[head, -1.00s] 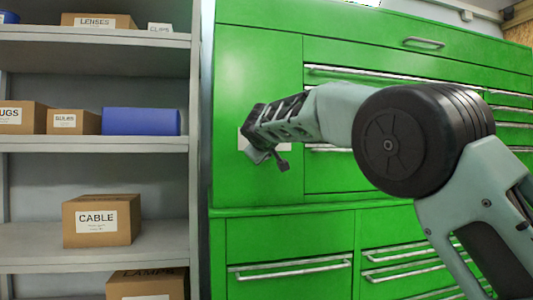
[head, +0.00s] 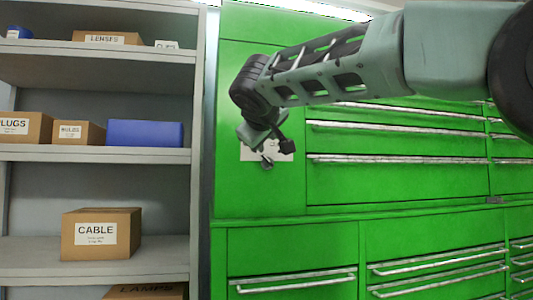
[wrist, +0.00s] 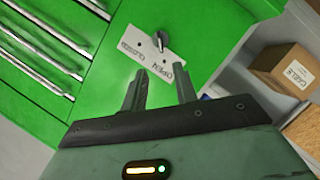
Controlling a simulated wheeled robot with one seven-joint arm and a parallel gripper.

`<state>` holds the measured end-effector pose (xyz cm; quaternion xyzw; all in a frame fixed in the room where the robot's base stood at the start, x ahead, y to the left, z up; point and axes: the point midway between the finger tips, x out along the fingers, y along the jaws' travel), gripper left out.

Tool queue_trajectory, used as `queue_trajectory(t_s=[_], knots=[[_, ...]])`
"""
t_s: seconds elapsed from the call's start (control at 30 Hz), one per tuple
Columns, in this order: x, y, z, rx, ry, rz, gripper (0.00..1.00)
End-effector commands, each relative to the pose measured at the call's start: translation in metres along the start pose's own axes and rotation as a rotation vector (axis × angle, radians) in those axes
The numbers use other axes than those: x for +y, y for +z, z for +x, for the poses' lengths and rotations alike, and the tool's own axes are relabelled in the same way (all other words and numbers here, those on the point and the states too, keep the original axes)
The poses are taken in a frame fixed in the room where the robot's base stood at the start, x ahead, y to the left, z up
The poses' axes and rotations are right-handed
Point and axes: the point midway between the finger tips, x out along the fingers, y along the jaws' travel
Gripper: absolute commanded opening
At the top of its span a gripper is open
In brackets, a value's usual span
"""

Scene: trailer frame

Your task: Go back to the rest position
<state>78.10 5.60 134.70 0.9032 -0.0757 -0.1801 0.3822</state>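My gripper (head: 277,153) hangs at the end of my arm in front of the upper left door of the green cabinet (head: 290,190). In the wrist view my gripper (wrist: 160,88) has its two fingers apart with nothing between them. A white label plate (wrist: 146,50) with a dark knob (wrist: 160,41) is on the cabinet door just beyond the fingertips. The plate (head: 246,152) is partly hidden behind my gripper in the head view. I cannot tell the exact gap to the knob, but the fingers are not around it.
A grey shelf (head: 150,154) stands left of the cabinet. It holds a CABLE box (head: 101,234), a blue bin (head: 144,133), a PLUGS box (head: 24,127) and a LENSES box (head: 107,38). Drawer handles (head: 400,160) stick out on the cabinet's right side.

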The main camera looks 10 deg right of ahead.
Motion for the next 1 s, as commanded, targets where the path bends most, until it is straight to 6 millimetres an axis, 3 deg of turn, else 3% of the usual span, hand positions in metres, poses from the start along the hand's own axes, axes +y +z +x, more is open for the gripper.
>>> queue_trajectory(t_s=[0.2, 0.73, 0.87, 1.0], knots=[[0.000, 0.000, -0.012, 0.001, 0.000, 0.000, 0.29], [-0.004, 0.002, -0.011, -0.005, -0.010, -0.002, 0.29], [-0.035, 0.025, -0.007, -0.045, -0.100, -0.016, 0.29], [-0.106, 0.077, -0.012, -0.136, -0.304, -0.041, 0.29]])
